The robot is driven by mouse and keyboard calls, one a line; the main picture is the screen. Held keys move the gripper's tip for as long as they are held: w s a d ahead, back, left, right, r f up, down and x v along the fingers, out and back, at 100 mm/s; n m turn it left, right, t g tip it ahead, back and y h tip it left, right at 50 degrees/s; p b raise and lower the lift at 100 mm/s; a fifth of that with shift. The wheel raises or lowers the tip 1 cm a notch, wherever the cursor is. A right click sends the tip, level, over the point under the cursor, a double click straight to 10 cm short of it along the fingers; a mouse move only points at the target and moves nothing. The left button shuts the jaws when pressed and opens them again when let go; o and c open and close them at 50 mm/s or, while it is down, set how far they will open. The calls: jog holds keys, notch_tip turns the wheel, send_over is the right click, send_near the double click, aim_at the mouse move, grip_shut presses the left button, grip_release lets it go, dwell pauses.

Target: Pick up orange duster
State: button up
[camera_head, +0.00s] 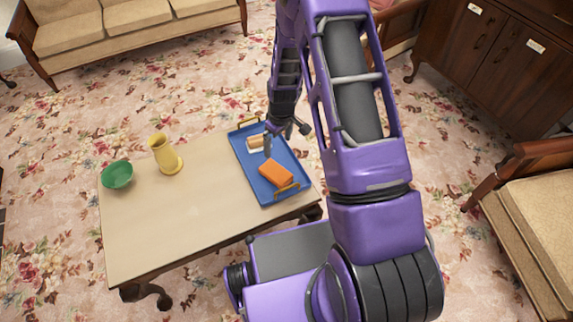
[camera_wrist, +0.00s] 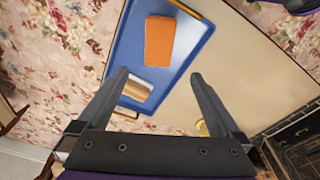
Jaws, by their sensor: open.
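The orange duster (camera_head: 276,173) is a block-shaped piece lying on the blue tray (camera_head: 246,165), toward the tray's near end. It also shows in the wrist view (camera_wrist: 159,41), beyond my fingertips. My gripper (camera_head: 286,142) is above the far part of the tray. In the wrist view my gripper (camera_wrist: 158,82) has its two fingers wide apart with nothing between them held. A smaller tan and white item (camera_head: 255,142) lies on the tray near its far end, partly under my gripper; it shows in the wrist view (camera_wrist: 137,89) between the fingers.
The tray has yellow handles and sits at the right end of a low tan table (camera_head: 190,215). A sofa (camera_head: 120,22), armchair (camera_head: 530,225) and dark cabinet (camera_head: 500,60) stand around.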

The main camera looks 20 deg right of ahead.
jog(key=b, duration=0.2)
send_near(276, 171)
jog(key=f, duration=0.9)
jog(key=shift+w+a+f, duration=0.1)
jog(key=shift+w+a, duration=0.2)
jog(key=shift+w, duration=0.05)
jog(key=c, duration=1.3)
jog(key=shift+o, duration=0.2)
notch_tip(276, 171, up, 10)
jog(key=p, duration=0.1)
jog(key=o, duration=0.9)
jog(key=shift+c, duration=0.2)
jog(key=c, duration=0.6)
